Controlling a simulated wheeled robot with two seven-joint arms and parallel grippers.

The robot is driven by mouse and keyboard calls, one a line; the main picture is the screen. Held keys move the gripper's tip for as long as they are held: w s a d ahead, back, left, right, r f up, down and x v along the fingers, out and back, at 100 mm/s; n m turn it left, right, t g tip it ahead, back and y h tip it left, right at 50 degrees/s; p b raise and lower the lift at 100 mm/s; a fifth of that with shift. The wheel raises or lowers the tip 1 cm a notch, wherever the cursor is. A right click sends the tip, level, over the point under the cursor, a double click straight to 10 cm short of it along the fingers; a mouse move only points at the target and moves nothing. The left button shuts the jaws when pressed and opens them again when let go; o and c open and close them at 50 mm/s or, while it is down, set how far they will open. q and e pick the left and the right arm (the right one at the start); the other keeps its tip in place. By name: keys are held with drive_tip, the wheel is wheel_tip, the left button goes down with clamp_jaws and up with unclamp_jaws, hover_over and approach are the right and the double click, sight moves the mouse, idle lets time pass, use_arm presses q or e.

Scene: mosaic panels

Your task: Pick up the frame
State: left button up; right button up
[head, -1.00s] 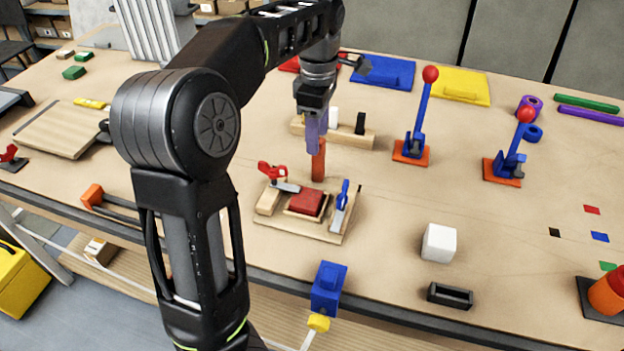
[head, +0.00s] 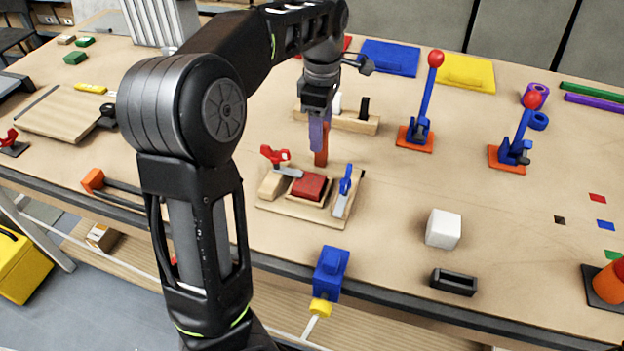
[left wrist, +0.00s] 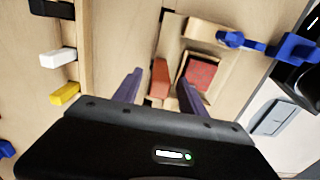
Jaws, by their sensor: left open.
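A small pale wooden frame (head: 334,203) surrounds a red block (head: 309,187) on the wooden clamp fixture near the table's front edge; I take this as the task's frame, though I cannot be certain. It also shows in the left wrist view, with the red block (left wrist: 201,72) inside. My left gripper (head: 319,148) points down just behind the fixture, open, with purple fingers. An upright orange-brown block (head: 321,158) stands at its fingertips. In the left wrist view this block (left wrist: 160,78) lies between the open fingers (left wrist: 160,85). My right gripper is not in view.
A red-handled clamp (head: 275,155) and a blue-handled clamp (head: 345,185) flank the red block. A wooden rail with pegs (head: 365,124) stands behind. Two blue levers with red knobs (head: 422,100) stand to the right. A white cube (head: 443,229) sits front right.

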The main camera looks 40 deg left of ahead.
sight(311, 169)
use_arm(q)
wheel_tip(311, 169, down, 4)
drive_tip(key=shift+w+f, duration=0.1)
idle(0.6)
clamp_jaws()
idle(0.4)
idle(0.9)
